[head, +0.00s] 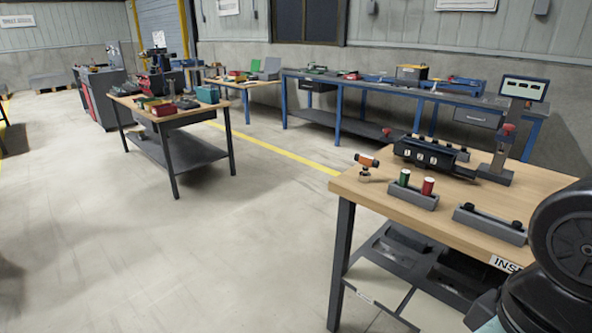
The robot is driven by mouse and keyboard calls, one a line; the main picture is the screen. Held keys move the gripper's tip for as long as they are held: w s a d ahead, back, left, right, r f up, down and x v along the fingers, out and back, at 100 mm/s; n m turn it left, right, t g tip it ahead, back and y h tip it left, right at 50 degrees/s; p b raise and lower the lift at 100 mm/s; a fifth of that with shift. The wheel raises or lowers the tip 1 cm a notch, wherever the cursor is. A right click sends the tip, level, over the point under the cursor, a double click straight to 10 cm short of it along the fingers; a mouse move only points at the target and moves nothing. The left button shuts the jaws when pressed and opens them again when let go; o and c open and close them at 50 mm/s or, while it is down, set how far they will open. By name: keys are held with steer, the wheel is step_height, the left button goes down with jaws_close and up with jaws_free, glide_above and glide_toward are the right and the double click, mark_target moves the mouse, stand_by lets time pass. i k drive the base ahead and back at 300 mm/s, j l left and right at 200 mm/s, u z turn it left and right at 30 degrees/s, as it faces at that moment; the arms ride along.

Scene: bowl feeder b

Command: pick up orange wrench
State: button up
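I cannot make out an orange wrench for sure in the head view. A small orange and black item (367,160) sits at the far left corner of the near wooden workbench (400,208), above a small brown base. It is too small to tell what it is. My gripper is not in view; only a dark rounded part of my own body shows at the right edge.
The near bench holds a grey block with a green cylinder (404,177) and a red cylinder (428,186), a black machine (432,154), and a grey holder (490,224). A cluttered table (130,101) stands left. Open floor (250,235) lies between.

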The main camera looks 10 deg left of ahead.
mark_target(364, 176)
steer(key=u, duration=0.3)
steer(key=z, duration=1.8)
steer(key=u, duration=1.8)
steer(key=i+j+z, duration=0.25)
steer(key=i+j, duration=0.2)
steer(key=i, duration=0.15)
steer(key=i+j+z, duration=0.25)
steer(key=i+j, duration=0.3)
steer(key=i+j+z, duration=0.25)
steer(key=i+j, duration=0.2)
steer(key=j, duration=0.25)
